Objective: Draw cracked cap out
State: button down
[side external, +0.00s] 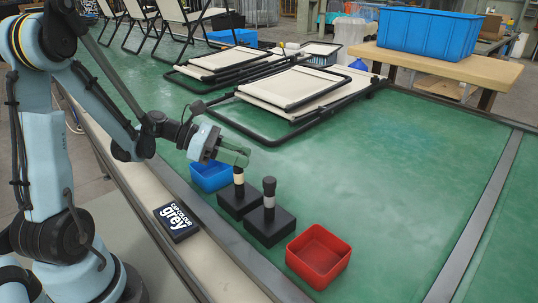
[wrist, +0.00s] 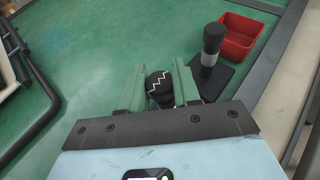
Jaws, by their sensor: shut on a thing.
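The cracked cap (wrist: 159,84) is dark with a white zigzag crack line, and it sits between the two green fingers of my gripper (wrist: 160,91) in the wrist view. My gripper (side external: 236,156) is shut on it from above in the side view. Below the fingers, a post with a cream band (side external: 239,179) stands upright on a black block (side external: 238,203). I cannot tell whether the cap still touches the post. Beside it, a second black block (side external: 270,228) bears a post with a dark grey cap (side external: 269,185), also in the wrist view (wrist: 213,38).
A blue bin (side external: 211,177) stands behind the blocks and a red bin (side external: 319,255) to their right. A sign (side external: 176,221) reads "CAP COLOUR grey". Folded loungers (side external: 305,88) lie farther back on the green table. The table's right side is clear.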

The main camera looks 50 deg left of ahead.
jog(key=shift+r, duration=1.55)
